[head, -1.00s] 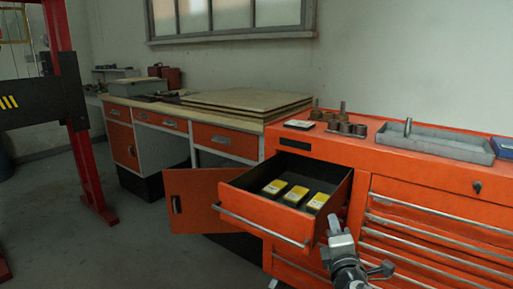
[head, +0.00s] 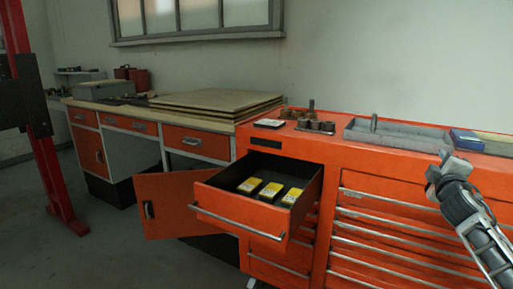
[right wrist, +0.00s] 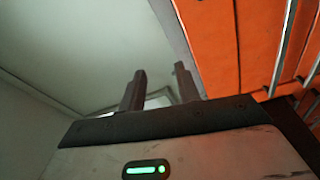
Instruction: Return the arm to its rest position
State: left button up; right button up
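My right gripper (head: 443,172) is at the right of the head view, in front of the orange tool cabinet (head: 335,255) and to the right of its open drawer (head: 240,215). In the right wrist view its two dark fingers (right wrist: 160,84) stand apart, with nothing seen held between them. The gripper is apart from the drawer. My left gripper is not in view.
The open drawer holds three yellow-and-white boxes (head: 270,191) and juts out from the cabinet. A grey tray (head: 400,135) and small metal parts (head: 318,126) are on the cabinet top. A workbench door (head: 175,203) hangs open. A red post (head: 45,160) stands left.

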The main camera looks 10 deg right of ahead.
jog(key=s+a+f+m+g+y, duration=0.2)
jog(key=s+a+f+y, duration=0.3)
jog(key=a+f, duration=0.7)
jog(key=s+a+f+m+g+y, duration=0.1)
jog(key=s+a+f+m+y, duration=0.3)
jog(key=a+f, duration=0.8)
jog(key=s+a+f+g+y+p, duration=0.1)
jog(key=s+a+f, duration=0.1)
jog(key=s+a, duration=0.6)
jog(key=s+a+f+m+g+y+p, duration=0.1)
jog(key=s+a, duration=0.6)
jog(key=s, duration=0.8)
jog(key=shift+s+a+f+g+y+p, duration=0.4)
jog(key=shift+f+g+y, duration=0.15)
jog(key=shift+y, duration=0.25)
jog(key=shift+f, duration=0.1)
jog(key=shift+d, duration=0.1)
